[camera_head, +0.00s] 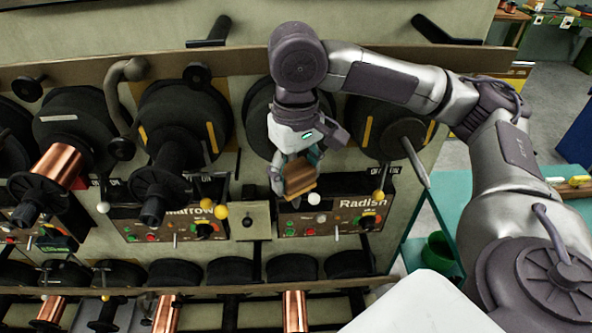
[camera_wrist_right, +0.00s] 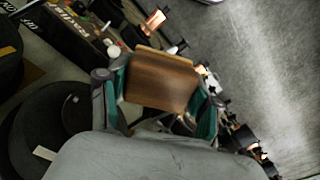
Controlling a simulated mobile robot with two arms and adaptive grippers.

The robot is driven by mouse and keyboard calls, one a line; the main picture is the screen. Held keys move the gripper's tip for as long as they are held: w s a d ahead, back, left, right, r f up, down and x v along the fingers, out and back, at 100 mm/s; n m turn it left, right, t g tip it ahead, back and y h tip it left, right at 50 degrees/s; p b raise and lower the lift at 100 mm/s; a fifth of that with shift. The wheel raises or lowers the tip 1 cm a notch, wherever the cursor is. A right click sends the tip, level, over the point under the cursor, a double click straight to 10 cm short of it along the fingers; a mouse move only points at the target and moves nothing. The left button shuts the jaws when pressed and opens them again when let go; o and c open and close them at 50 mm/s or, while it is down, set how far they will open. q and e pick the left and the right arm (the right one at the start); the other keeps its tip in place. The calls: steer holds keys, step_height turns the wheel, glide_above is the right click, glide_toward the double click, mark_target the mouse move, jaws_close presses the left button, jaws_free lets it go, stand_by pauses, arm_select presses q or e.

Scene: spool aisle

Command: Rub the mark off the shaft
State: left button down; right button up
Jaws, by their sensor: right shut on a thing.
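My right gripper (camera_head: 298,175) is shut on a brown wooden-looking block (camera_head: 303,178) with a paler edge strip. It holds the block in the air in front of the machine, above the Radish panel. In the right wrist view the block (camera_wrist_right: 160,80) sits between the two teal-lined fingers of the gripper (camera_wrist_right: 160,92). A bare, pale grey shaft (camera_head: 416,162) sticks out from a dark disc to the right of the gripper, apart from the block. I cannot make out a mark on it. My left gripper is not in view.
Control panels labelled Radish (camera_head: 333,217) and another, partly hidden, line the machine with knobs and levers. A copper spool (camera_head: 57,166) and dark spools (camera_head: 172,172) stick out at left. A lower row holds more spools. A teal table (camera_head: 452,213) stands at right.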

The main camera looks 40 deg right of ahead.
steer(key=shift+f, duration=0.2)
steer(key=shift+f, duration=0.6)
